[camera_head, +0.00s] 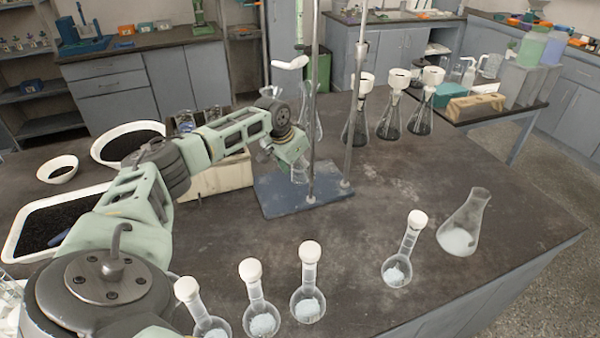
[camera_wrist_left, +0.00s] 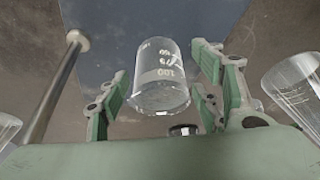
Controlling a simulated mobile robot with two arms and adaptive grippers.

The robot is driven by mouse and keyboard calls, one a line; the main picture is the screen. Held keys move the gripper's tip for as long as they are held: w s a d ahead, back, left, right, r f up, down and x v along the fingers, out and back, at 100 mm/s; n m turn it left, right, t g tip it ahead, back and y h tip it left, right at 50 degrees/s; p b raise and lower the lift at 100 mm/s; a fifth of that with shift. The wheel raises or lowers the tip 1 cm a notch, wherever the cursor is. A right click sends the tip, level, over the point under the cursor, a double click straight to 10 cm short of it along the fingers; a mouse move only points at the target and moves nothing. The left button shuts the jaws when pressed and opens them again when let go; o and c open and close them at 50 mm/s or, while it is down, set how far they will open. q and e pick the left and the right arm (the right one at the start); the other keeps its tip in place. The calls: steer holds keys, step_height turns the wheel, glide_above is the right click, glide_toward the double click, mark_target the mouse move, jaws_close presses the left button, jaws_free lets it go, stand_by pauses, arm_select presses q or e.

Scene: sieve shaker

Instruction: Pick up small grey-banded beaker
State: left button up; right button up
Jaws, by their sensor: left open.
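A small clear glass beaker (camera_head: 299,174) is at the blue-grey base plate (camera_head: 275,208) of a metal stand, partly hidden by my left gripper (camera_head: 287,157). In the left wrist view the beaker (camera_wrist_left: 162,68) shows white volume marks and a pale grey band. The left gripper (camera_wrist_left: 163,82) is open there, with its green fingers to the left and right of the beaker. A gap shows on each side, so neither finger appears to touch it. My right gripper is not in view.
The stand's rods (camera_head: 355,120) rise close to the left gripper. Several flasks with white caps (camera_head: 308,295) stand along the front, and funnel-topped flasks (camera_head: 388,120) stand behind the stand. A conical flask (camera_head: 463,222) is at the right. The mid-right tabletop is clear.

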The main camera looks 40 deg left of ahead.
arm_select(q)
steer(key=shift+s, duration=0.1)
steer(key=shift+c, duration=0.3)
steer(key=c, duration=0.9)
steer(key=shift+c, duration=1.4)
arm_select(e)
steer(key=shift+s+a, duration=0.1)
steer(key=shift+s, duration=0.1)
arm_select(q)
steer(key=shift+r, duration=0.2)
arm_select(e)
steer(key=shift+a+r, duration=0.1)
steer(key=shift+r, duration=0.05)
